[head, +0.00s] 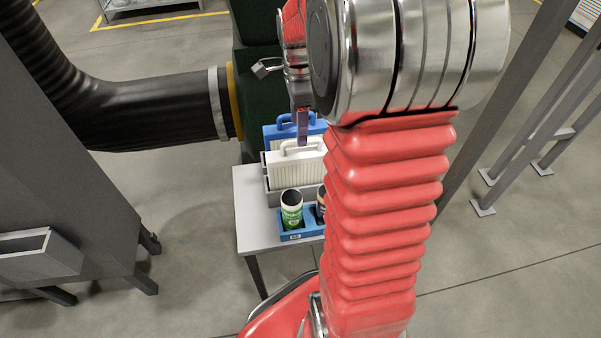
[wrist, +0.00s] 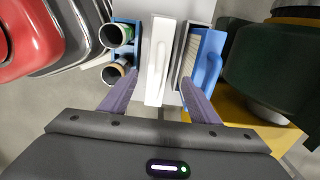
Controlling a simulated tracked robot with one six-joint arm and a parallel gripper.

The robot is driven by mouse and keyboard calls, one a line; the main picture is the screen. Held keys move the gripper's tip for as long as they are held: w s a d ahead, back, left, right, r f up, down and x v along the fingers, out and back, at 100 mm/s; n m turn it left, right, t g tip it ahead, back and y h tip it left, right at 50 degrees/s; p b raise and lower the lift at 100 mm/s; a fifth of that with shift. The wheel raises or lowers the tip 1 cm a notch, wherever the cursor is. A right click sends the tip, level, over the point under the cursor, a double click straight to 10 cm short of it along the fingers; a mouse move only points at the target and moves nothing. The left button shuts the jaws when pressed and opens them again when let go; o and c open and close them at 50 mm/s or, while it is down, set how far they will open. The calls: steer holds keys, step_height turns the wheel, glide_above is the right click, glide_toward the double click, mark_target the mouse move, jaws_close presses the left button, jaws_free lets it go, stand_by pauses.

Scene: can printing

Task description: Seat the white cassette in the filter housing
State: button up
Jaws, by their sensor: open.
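The white cassette (head: 283,168) stands upright on a small grey table, in front of a blue cassette (head: 272,134); it has a pleated face and a handle on top. In the wrist view the white cassette (wrist: 160,62) lies between the spread fingers of my gripper (wrist: 160,75), which is open and empty. In the head view my gripper (head: 303,138) points down just above the cassettes. A dark green housing (head: 250,73), joined to a black duct, stands behind the table; it also shows in the wrist view (wrist: 262,72). Its opening cannot be seen.
The blue cassette in the wrist view (wrist: 208,58) is close beside my right finger. A blue holder (head: 297,235) with a green can (head: 291,213) and another can stands at the table's (head: 253,213) front. My red arm hides the table's right side.

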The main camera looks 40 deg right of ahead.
mark_target(301, 152)
step_height(301, 152, down, 6)
steer(key=shift+f, duration=0.1)
stand_by(0.4)
steer(key=shift+s+d+f, duration=0.15)
steer(key=shift+f, duration=1.15)
steer(key=shift+s+d+f, duration=0.1)
steer(key=shift+f, duration=1.2)
steer(key=shift+c, duration=0.4)
jaws_close()
